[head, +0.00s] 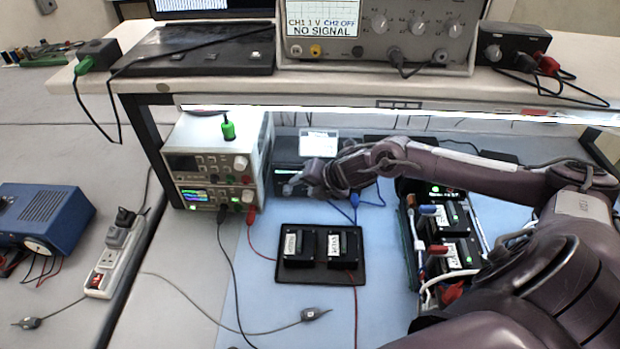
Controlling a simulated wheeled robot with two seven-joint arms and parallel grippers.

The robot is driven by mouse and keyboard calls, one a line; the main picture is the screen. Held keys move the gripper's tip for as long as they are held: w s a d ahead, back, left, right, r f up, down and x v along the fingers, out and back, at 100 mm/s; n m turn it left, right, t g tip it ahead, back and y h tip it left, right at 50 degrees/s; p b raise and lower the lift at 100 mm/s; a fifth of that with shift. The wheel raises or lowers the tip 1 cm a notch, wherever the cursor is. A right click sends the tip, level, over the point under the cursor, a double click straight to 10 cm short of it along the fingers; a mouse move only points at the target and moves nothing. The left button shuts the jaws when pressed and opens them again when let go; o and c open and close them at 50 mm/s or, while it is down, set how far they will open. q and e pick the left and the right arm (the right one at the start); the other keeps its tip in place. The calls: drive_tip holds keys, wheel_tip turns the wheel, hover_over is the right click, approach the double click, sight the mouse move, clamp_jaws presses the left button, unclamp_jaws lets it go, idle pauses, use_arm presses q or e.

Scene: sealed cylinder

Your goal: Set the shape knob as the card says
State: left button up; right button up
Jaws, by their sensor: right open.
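A white card (319,141) stands on top of a dark box-shaped instrument (286,150) under the shelf; its writing is too small to read. The instrument's front is partly covered by my right gripper (291,187), and a small lit display shows at its left. I cannot make out the shape knob; it may be behind the gripper. The right gripper is open, with its fingers pointing left, close in front of the instrument's face. I cannot tell whether it touches anything. My left gripper is not in view.
A stacked power supply (215,165) stands close to the left. A black tray (322,270) with two labelled modules lies in front, with cables around it. An oscilloscope (375,35) sits on the shelf (190,88) above. A rack of modules (450,240) lies below my right arm.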

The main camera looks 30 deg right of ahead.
sight(290, 190)
drive_tip(key=x, duration=0.2)
drive_tip(key=p+x, duration=0.1)
drive_tip(key=x, duration=0.2)
drive_tip(key=shift+w+a+r+p, duration=0.1)
drive_tip(key=shift+w+a+p, duration=0.1)
drive_tip(key=shift+a+p, duration=0.1)
drive_tip(key=shift+w+d+f, duration=0.3)
drive_tip(key=shift+w+f, duration=0.3)
drive_tip(key=shift+f, duration=0.2)
drive_tip(key=shift+w+f, duration=0.2)
drive_tip(key=shift+f, duration=0.05)
drive_tip(key=shift+a, duration=0.1)
drive_tip(key=shift+c, duration=1.5)
clamp_jaws()
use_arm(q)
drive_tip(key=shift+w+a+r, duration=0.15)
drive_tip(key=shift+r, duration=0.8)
